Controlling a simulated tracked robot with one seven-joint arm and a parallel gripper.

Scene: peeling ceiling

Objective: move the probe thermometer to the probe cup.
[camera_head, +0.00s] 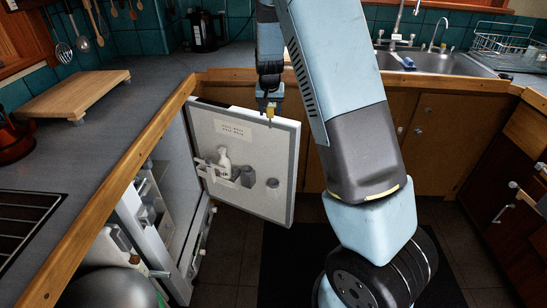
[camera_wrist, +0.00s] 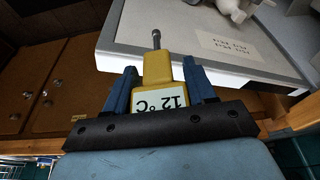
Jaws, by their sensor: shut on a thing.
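My gripper (camera_head: 268,104) hangs just above the top edge of the open white door. In the wrist view my gripper's blue fingers (camera_wrist: 160,76) are shut on the yellow probe thermometer (camera_wrist: 172,88). Its display reads 12°C, and its thin metal tip (camera_wrist: 156,38) points away from my wrist, over the door. In the head view only a small yellow part of the thermometer (camera_head: 270,111) shows. A small grey cup (camera_head: 272,183) is mounted on the door's inner face, at its right; it may be the probe cup, but I cannot tell for sure.
The door (camera_head: 262,140) stands open from a unit under the left counter (camera_head: 140,165). A white bottle (camera_head: 224,163) and other holders sit on its face. A cutting board (camera_head: 75,95) lies on the counter. The sink (camera_head: 440,70) is behind my arm.

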